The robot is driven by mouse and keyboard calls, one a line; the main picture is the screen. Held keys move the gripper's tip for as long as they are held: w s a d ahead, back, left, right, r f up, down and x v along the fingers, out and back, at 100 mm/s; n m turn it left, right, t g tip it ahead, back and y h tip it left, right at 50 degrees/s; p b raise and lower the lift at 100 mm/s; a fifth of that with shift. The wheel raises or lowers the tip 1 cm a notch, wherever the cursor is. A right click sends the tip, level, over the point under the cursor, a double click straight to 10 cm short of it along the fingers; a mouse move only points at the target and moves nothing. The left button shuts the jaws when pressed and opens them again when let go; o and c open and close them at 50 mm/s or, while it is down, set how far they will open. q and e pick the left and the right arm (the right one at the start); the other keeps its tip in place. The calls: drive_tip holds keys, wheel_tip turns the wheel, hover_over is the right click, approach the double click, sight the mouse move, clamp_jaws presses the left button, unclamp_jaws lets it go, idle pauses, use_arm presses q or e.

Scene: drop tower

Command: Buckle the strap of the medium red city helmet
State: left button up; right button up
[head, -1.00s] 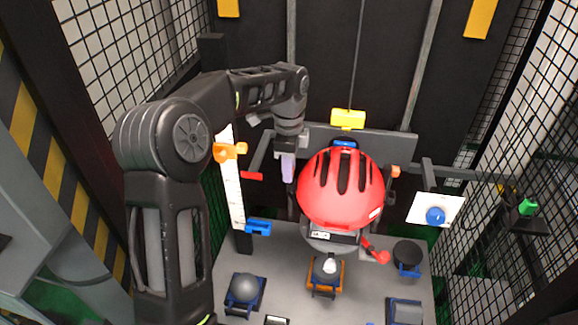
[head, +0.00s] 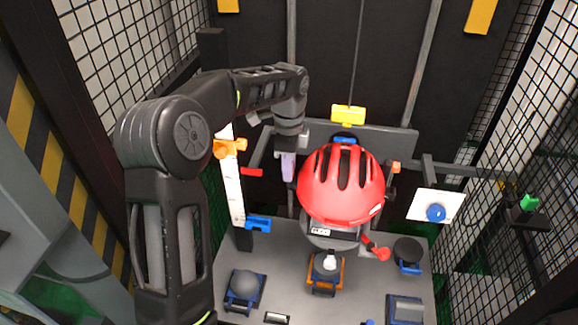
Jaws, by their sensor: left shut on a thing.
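The red city helmet (head: 341,187), with dark vents, sits on a grey stand in the middle of the head view. Its strap and buckle are hidden under or behind the shell. My left gripper (head: 288,168) points down at the helmet's left side, close to its edge. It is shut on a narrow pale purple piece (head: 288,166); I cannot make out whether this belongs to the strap. Contact with the helmet cannot be told. My right gripper is not in view.
A grey table (head: 300,258) carries dark rounded blocks in blue and orange holders. A white scale strip (head: 233,185) with orange and blue clips stands at left. A yellow block (head: 348,115) hangs behind the helmet. A white panel with a blue knob (head: 436,212) is at right. Mesh walls enclose the sides.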

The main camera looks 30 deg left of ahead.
use_arm(q)
drive_tip(key=o, duration=1.1)
drive_tip(key=shift+c, duration=0.2)
wheel_tip(320, 180, up, 8)
drive_tip(key=shift+f, duration=0.1)
drive_tip(key=shift+s+f, duration=0.1)
idle(0.4)
